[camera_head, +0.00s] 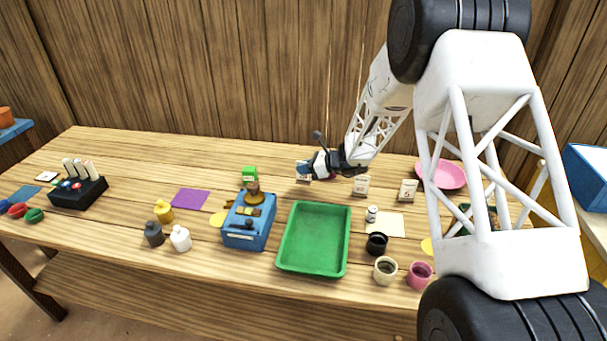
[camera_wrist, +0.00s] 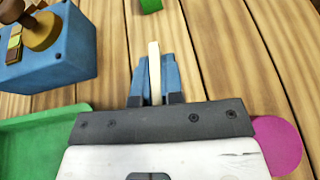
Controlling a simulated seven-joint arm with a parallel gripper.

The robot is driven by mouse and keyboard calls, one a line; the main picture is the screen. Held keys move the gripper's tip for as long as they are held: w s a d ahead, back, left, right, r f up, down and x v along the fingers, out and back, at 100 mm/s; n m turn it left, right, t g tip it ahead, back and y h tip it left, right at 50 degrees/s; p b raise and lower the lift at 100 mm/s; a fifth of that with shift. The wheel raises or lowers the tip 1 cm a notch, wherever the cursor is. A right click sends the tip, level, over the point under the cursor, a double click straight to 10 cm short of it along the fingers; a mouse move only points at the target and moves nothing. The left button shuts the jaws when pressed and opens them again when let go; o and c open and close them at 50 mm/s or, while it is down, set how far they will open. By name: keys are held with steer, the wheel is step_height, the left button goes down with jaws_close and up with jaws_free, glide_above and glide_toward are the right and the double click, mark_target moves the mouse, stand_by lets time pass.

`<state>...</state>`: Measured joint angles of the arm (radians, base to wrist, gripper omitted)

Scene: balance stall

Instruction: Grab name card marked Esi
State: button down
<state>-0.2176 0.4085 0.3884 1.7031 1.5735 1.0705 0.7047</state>
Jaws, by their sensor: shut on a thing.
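My gripper (camera_head: 308,168) is over the back middle of the table, behind the green tray. It is shut on a thin cream card (camera_wrist: 154,62). In the wrist view the card shows edge-on between the two blue fingers, so its face and any name are hidden. In the head view only a small pale part of it shows at the fingertips. Two other pale standing cards, one (camera_head: 361,186) and another (camera_head: 407,191), are to the right of my gripper. Their marks are too small to read as names.
The green tray (camera_head: 284,262) lies in front of my gripper. A blue box (camera_head: 243,236) with a brown knob stands left of the tray. Several small pots, including a black pot (camera_head: 377,243), stand to the right. A pink plate (camera_head: 436,172) is at the back right.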

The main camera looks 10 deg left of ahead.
steer(key=shift+r, duration=3.5)
